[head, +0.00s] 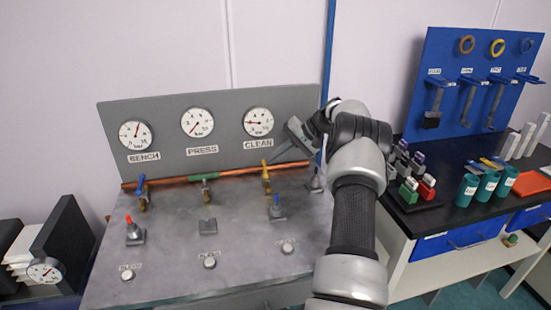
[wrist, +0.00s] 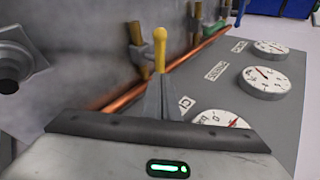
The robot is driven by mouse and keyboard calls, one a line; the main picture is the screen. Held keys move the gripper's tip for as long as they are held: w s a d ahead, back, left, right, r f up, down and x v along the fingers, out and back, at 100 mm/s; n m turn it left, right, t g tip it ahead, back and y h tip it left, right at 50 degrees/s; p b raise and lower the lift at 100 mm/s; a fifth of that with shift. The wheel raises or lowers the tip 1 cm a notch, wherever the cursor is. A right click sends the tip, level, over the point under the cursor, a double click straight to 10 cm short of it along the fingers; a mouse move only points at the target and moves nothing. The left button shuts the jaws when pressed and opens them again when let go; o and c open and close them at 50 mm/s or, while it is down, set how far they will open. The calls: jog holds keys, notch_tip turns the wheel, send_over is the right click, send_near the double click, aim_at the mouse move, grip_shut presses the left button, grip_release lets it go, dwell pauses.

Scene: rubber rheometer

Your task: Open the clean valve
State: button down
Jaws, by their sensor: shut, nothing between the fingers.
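The clean valve has a yellow handle (head: 266,170) on the copper pipe, below the CLEAN gauge (head: 258,121). The handle points up, across the pipe. My gripper (head: 275,157) is just right of the handle, with its fingers shut and empty. In the wrist view the yellow handle (wrist: 160,50) stands just beyond the tips of my fingers (wrist: 161,85). I cannot tell whether they touch it. The CLEAN gauge (wrist: 223,118) is partly cut off by my gripper body.
The blue-handled bench valve (head: 142,189) and green-handled press valve (head: 207,185) sit left on the same copper pipe (head: 233,174). A dark table (head: 440,221) with small items is at right.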

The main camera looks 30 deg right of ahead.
jog(key=shift+a+f, duration=0.3)
jog(key=shift+a, duration=0.2)
jog(key=p+v, duration=0.3)
jog(key=v, duration=1.5)
jog(key=shift+d, duration=0.25)
jog(key=shift+w+r, duration=0.1)
